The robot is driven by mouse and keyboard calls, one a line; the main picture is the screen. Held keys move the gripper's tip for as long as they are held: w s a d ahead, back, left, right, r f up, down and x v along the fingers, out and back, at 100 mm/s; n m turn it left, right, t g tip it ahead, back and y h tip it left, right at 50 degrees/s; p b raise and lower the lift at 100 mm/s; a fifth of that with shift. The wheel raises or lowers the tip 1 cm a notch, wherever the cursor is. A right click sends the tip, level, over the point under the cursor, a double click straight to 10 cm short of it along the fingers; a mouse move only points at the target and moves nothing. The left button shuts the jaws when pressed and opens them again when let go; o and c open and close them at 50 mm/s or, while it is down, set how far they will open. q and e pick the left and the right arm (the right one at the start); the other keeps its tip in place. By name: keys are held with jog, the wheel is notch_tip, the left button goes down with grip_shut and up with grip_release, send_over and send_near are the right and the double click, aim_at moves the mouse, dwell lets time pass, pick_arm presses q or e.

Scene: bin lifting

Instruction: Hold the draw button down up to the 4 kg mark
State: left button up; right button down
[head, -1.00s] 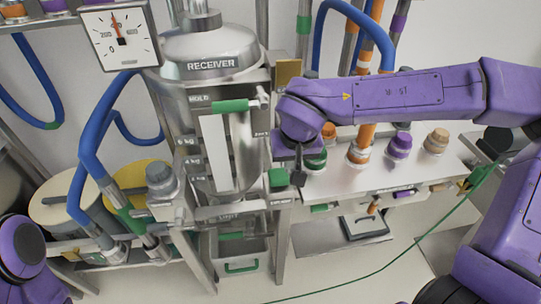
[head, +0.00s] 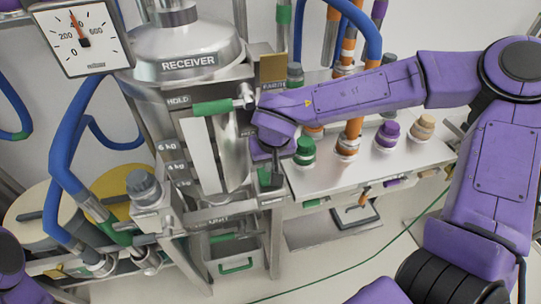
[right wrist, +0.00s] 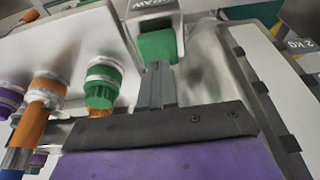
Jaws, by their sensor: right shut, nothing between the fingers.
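The receiver (head: 190,45) is a steel vessel with a pale sight window (head: 201,155) and a column of mark plates beside it. The 4 kg plate (head: 175,168) sits below the 6 kg plate; I cannot make out a fill level. My right gripper (head: 271,182) is shut and empty at the lower right of the receiver. In the right wrist view its fingertips (right wrist: 158,72) are at the green draw button (right wrist: 158,46), under a partly readable label. They seem to touch it; I cannot tell how far it is pressed. My left gripper is out of view.
A dial gauge (head: 82,38) stands at upper left, its needle near 400. A green-handled hold lever (head: 212,107) is above the window. Green, orange and purple fittings line the steel bench (head: 375,178) to the right. A grey bin (head: 233,255) sits below.

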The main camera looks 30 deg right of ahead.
aim_at(268, 175)
jog(key=shift+x, duration=1.85)
